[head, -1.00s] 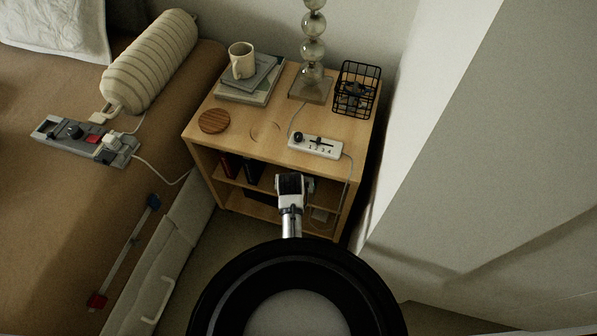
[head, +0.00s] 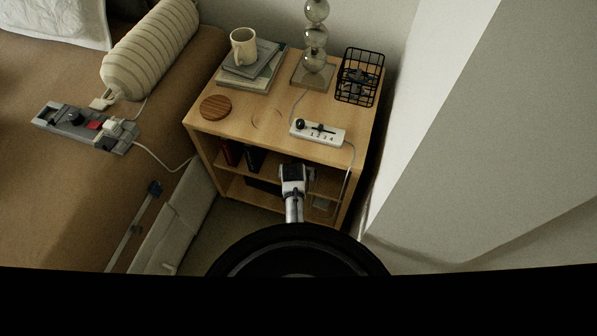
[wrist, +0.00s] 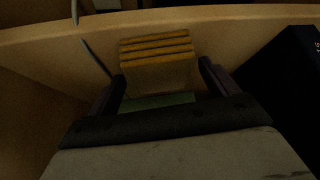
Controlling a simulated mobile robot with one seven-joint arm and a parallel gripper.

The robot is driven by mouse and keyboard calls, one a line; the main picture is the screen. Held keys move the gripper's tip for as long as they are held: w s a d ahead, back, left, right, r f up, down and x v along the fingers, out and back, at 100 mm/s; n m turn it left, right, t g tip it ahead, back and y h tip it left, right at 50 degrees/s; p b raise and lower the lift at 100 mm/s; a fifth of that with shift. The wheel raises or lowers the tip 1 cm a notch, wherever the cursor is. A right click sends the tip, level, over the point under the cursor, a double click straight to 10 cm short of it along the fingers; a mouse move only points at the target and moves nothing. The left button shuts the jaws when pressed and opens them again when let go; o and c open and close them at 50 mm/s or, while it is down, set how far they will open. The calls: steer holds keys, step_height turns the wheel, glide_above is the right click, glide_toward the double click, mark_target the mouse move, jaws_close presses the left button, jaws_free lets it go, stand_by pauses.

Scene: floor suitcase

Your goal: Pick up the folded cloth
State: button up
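The folded cloth (wrist: 157,64), a mustard-yellow stack of folds, shows in the wrist view inside the wooden nightstand. My gripper (wrist: 160,80) faces it with its fingers spread, one at each side of the cloth. A small gap shows at the right finger; the left finger is very close to the cloth's edge, and I cannot tell whether it touches. In the head view my gripper (head: 292,172) is at the nightstand's open front, its fingers hard to make out. I cannot make out the cloth there.
The nightstand (head: 270,110) bears a mug (head: 243,46) on books, a lamp (head: 314,50), a wire basket (head: 360,76), a coaster (head: 216,107) and a power strip (head: 318,132) with a hanging cord. Dark books (head: 242,157) stand on its shelf. A bed is left, a wall right.

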steer(key=c, duration=0.9)
steer(key=shift+r, duration=0.15)
